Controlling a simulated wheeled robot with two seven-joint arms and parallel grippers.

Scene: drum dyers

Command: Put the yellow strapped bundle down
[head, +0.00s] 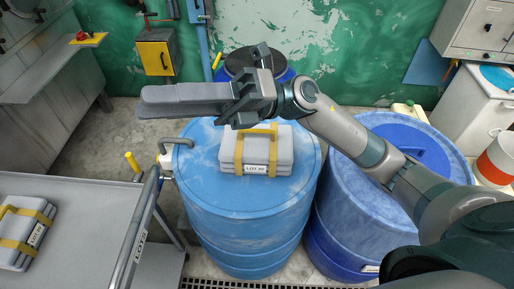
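A grey bundle with yellow straps and a yellow handle (279,144) lies flat on the lid of the light blue drum (205,180), its "LOT" label facing me. A second grey bundle with yellow straps (15,245) lies on the grey cart (80,215) at left. My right gripper (145,101) points left, above and beyond the bundle on the drum. Its long fingers appear close together with nothing visible between them; the viewing angle hides the gap. My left gripper is out of view.
A darker blue drum (345,195) stands at right, partly behind my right arm. Another blue drum with a dark top (236,62) stands behind. The cart's handle rail (135,235) is close to the light blue drum. The cart's right part is bare.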

